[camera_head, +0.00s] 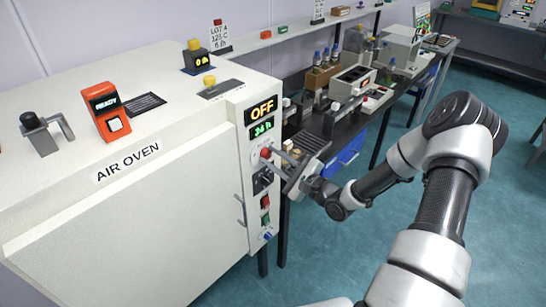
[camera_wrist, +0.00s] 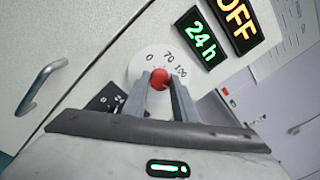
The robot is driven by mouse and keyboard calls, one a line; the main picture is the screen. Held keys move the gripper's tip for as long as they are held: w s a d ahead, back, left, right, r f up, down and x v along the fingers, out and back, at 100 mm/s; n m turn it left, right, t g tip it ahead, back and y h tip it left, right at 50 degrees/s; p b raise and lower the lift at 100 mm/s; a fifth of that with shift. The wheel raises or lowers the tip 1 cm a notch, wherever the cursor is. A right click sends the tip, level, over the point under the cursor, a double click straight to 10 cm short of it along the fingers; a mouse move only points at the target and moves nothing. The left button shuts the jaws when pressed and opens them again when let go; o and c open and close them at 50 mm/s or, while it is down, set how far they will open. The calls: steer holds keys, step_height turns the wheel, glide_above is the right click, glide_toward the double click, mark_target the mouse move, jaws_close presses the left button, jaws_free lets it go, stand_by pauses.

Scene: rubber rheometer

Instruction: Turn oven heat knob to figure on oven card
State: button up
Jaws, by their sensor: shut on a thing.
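The white air oven (camera_head: 130,230) fills the left of the head view. On its right-hand panel is the round red heat knob (camera_head: 265,153), which also shows in the wrist view (camera_wrist: 160,77) on a white dial (camera_wrist: 146,66) with 0, 70 and 100 readable. Further dial figures are hidden by my fingers. My gripper (camera_head: 270,153) is shut on the knob, one finger on each side. The display (camera_head: 262,109) above reads OFF, and a green display (camera_head: 262,128) reads 24 h. A card (camera_head: 220,36) behind the oven appears to read LOT A, 125 C, 5 h.
Below the knob are a dark dial (camera_head: 262,180) and red and green switches (camera_head: 265,202). A door handle (camera_wrist: 44,84) is left of the knob in the wrist view. An orange READY box (camera_head: 106,112) stands on the oven top.

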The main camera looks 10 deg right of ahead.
stand_by(0.4)
steer(key=o, duration=1)
steer(key=shift+o, duration=0.2)
steer(key=shift+s+d, duration=0.2)
steer(key=shift+s, duration=0.05)
steer(key=b+v, duration=0.1)
steer(key=v, duration=1.5)
steer(key=shift+s+d, duration=0.15)
steer(key=shift+s, duration=0.25)
